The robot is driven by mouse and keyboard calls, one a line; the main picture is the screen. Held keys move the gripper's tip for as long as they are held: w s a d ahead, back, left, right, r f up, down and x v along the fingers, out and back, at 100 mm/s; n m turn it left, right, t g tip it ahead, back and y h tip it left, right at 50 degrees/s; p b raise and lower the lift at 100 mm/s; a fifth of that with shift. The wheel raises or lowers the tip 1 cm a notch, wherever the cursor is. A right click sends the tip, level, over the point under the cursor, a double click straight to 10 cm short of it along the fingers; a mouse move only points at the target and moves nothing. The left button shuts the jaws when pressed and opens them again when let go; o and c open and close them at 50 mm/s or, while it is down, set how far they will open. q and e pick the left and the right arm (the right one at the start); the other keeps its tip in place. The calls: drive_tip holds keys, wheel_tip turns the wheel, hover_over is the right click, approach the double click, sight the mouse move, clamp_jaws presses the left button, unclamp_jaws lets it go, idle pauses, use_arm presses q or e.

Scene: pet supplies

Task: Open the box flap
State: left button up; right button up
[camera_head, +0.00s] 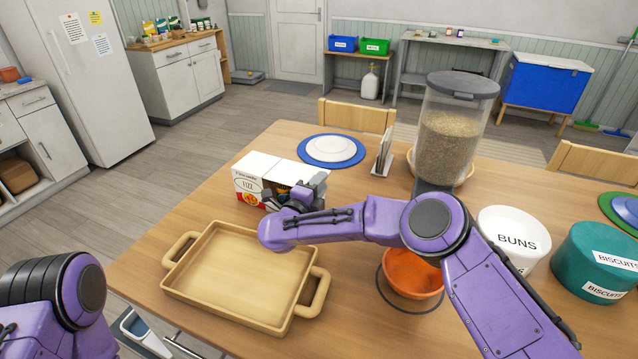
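A white box (252,179) with red and dark print stands on the wooden table, behind the tray. Its right part is partly hidden by my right gripper. My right gripper (301,189) is at the box's right side, close against it; its fingertips are small and partly covered by my arm, so I cannot tell whether they are open, shut or touching a flap. No flap can be made out clearly. Only a purple part of my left arm shows at the lower left; its gripper is out of view.
A wooden tray (235,275) with handles lies in front of the box, empty. A blue-rimmed plate (331,150), a tall grain dispenser (447,140), an orange bowl (413,272), a buns canister (513,238) and a teal biscuits canister (598,262) stand around my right arm.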

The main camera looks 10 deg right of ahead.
drive_tip(key=shift+s+r, duration=0.25)
drive_tip(key=shift+s, duration=0.05)
drive_tip(key=shift+c, duration=0.3)
drive_tip(key=shift+s+r, duration=0.1)
drive_tip(key=shift+s, duration=0.05)
clamp_jaws()
idle(0.6)
